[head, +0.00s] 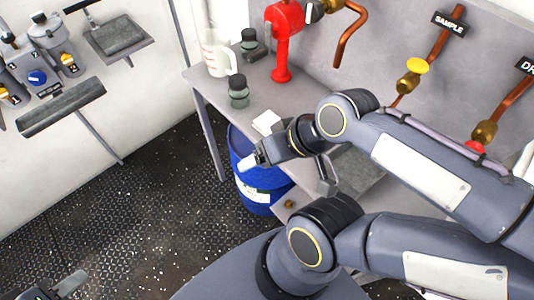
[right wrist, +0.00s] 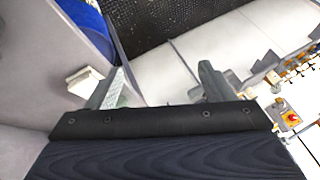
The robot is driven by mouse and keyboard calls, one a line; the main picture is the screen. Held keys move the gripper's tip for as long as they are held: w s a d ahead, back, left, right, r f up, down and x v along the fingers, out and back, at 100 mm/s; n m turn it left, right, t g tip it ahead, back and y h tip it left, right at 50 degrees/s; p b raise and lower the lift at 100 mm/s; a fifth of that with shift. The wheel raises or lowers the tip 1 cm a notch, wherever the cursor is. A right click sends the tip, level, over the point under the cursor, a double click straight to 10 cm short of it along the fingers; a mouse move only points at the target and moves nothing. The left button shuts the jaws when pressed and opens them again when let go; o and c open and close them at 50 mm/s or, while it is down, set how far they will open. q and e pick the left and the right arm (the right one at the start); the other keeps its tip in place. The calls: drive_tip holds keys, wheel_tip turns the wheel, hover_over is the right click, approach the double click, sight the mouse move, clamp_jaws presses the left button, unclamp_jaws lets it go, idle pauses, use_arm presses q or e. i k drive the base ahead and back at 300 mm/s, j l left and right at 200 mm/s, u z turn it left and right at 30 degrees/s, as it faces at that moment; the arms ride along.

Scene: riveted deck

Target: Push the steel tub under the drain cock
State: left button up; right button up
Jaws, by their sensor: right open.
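The label starting "DR" (head: 528,66) is cut off at the right edge of the head view. Below it, a copper pipe carries a brass cock (head: 485,132) with a red handle, partly behind my right arm. A grey metal surface (head: 358,168) shows between my arm links over the bench; I cannot tell whether it is the steel tub. My right gripper (head: 288,172) is at the bench's front edge; in the right wrist view its fingers (right wrist: 163,88) are apart and empty. Part of my left gripper (head: 68,286) shows at the bottom left, its opening unclear.
A blue drum (head: 250,185) stands under the bench (head: 205,85). On the bench are a white jug (head: 216,55), two dark-lidded jars (head: 239,92) and a white block (head: 266,122). A red fitting (head: 284,40) and a yellow-handled sample cock (head: 410,80) are behind. The dark floor (head: 130,200) is clear.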

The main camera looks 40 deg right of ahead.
sight(355, 174)
drive_tip(key=z, duration=2.4)
drive_tip(key=l, duration=0.3)
drive_tip(key=k+l+z, duration=0.15)
drive_tip(key=l, duration=0.5)
drive_tip(key=i+l+z, duration=0.15)
drive_tip(key=l, duration=0.15)
